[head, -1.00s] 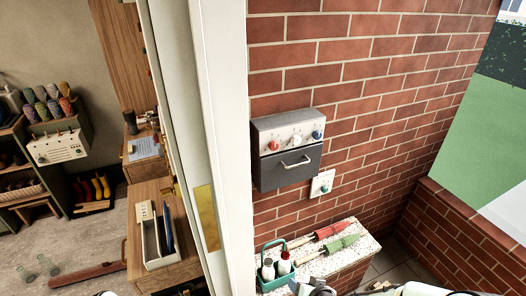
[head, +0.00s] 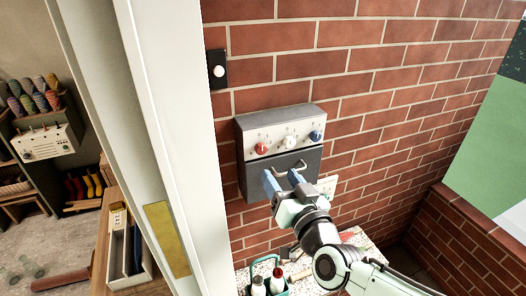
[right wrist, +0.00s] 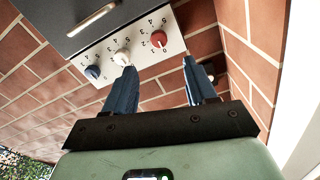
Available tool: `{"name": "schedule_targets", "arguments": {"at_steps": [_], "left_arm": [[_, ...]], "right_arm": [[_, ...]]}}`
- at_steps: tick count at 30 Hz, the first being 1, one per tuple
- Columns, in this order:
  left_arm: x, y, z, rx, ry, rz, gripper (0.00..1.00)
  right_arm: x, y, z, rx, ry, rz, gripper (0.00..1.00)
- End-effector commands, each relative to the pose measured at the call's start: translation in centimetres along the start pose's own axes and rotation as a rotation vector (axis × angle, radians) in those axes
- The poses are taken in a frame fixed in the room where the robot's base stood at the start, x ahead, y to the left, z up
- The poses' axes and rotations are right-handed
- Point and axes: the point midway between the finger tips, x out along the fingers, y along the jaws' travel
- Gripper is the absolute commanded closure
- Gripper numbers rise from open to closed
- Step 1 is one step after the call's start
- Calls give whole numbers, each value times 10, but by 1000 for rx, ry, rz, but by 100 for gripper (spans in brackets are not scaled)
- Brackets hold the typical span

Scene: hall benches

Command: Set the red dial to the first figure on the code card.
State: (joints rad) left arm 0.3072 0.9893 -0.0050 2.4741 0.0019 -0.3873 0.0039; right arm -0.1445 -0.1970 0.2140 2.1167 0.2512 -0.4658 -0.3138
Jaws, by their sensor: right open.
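The red dial (head: 262,148) is the leftmost of three dials on the pale top panel of a dark grey box on the brick wall. In the right wrist view the red dial (right wrist: 158,39) has small figures around it; its pointer setting is too small to read surely. My right gripper (head: 284,180) is open, in front of the box below the dials. I cannot make out a code card. My left gripper is out of view.
The blue dial (head: 316,136) is at the panel's right. A handle (head: 290,170) sticks out of the box front. A door frame (head: 165,130) stands close left. A black plate with a white button (head: 217,70) is above. A ledge below holds a green bottle caddy (head: 268,284).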

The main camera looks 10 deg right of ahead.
Motion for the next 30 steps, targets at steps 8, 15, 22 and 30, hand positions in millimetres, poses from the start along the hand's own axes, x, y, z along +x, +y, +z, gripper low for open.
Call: {"name": "schedule_targets", "arguments": {"at_steps": [8,15,22,30], "left_arm": [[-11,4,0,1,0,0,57],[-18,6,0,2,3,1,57],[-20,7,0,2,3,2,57],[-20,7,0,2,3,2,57]], "right_arm": [[61,0,0,2,-3,1,44],[96,0,0,0,-2,1,44],[107,1,0,0,-1,1,44],[106,1,1,0,-1,1,63]]}}
